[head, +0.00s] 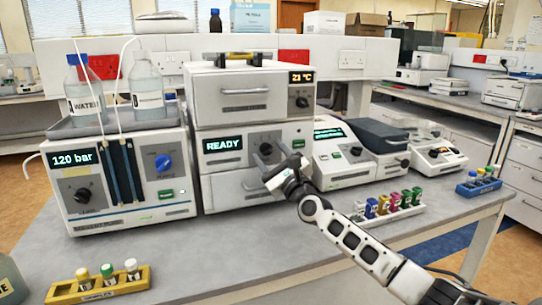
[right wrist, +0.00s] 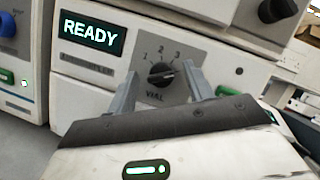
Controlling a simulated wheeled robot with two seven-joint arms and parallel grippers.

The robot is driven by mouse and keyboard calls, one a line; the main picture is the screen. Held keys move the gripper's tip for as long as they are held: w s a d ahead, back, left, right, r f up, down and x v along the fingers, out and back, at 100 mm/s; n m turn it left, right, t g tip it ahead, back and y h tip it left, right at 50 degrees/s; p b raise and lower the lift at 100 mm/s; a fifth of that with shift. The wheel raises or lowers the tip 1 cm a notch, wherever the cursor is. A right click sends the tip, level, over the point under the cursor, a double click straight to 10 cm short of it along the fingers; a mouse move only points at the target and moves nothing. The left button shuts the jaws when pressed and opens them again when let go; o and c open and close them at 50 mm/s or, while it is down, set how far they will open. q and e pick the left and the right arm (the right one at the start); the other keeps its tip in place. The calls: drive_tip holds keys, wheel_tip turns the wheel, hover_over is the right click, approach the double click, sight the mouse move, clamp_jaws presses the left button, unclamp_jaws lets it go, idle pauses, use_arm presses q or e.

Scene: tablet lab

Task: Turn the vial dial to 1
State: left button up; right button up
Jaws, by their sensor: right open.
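The vial dial (right wrist: 162,74) is a black round knob on a grey plate, with 1, 2 and 3 printed in an arc above it and VIAL below. It also shows in the head view (head: 266,148), on the front of the unit reading READY (head: 224,145). My right gripper (right wrist: 164,80) is open, with one finger to the left of the dial and one to the right, and nothing held between them. In the head view my right gripper (head: 272,169) is right in front of the dial. I cannot tell exactly which number the dial's pointer faces. My left gripper is out of view.
Above is a module reading 21 °C with its own black knob (head: 302,102). Left stands a pump unit (head: 128,180) reading 120 bar, with bottles on top. The front middle bench is clear.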

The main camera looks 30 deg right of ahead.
drive_tip(key=c, duration=1)
drive_tip(key=shift+o, duration=0.2)
